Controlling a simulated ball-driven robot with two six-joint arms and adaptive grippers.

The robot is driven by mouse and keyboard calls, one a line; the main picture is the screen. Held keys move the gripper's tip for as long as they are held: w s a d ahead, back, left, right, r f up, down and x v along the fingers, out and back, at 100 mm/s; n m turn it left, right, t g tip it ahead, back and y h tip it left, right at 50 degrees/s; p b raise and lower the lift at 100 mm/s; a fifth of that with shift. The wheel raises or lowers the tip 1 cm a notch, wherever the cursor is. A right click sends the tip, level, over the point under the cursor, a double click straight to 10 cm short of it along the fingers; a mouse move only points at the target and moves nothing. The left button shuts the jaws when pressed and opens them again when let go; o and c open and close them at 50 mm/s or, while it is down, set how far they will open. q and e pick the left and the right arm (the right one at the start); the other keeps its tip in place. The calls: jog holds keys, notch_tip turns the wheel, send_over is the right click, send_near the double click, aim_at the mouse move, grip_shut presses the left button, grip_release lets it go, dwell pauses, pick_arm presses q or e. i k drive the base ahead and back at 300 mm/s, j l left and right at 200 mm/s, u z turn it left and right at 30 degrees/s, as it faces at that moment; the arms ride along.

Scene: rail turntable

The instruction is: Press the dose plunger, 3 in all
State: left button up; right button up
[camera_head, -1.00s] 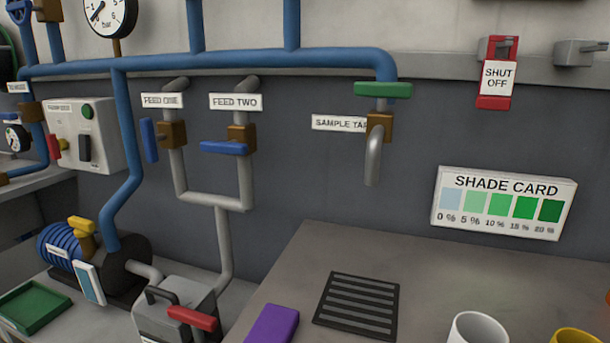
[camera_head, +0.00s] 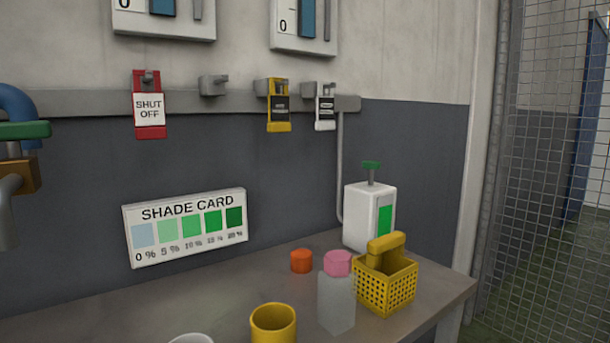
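The dose plunger (camera_head: 371,168) has a green handle on a short grey stem. It stands up from the top of a white dispenser box (camera_head: 364,215) with a green window, at the back right of the bench (camera_head: 210,299). The yellow basket partly hides the box's lower front. Neither of my grippers shows in this view.
In front of the dispenser stand a yellow basket (camera_head: 385,285), a pale bottle with a pink cap (camera_head: 337,302) and an orange cap (camera_head: 301,261). A yellow cup (camera_head: 273,324) is nearer. A shade card (camera_head: 186,227) hangs behind. A mesh fence (camera_head: 540,150) stands at right.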

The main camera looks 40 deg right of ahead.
aim_at(370, 165)
jog(key=z, duration=1.6)
jog(key=i+l, duration=0.2)
jog(key=l, duration=0.2)
jog(key=i+l+z, duration=0.1)
jog(key=l, duration=0.25)
jog(key=i+l, duration=0.3)
jog(key=i+l+z, duration=0.1)
jog(key=l, duration=0.35)
jog(key=i, duration=0.1)
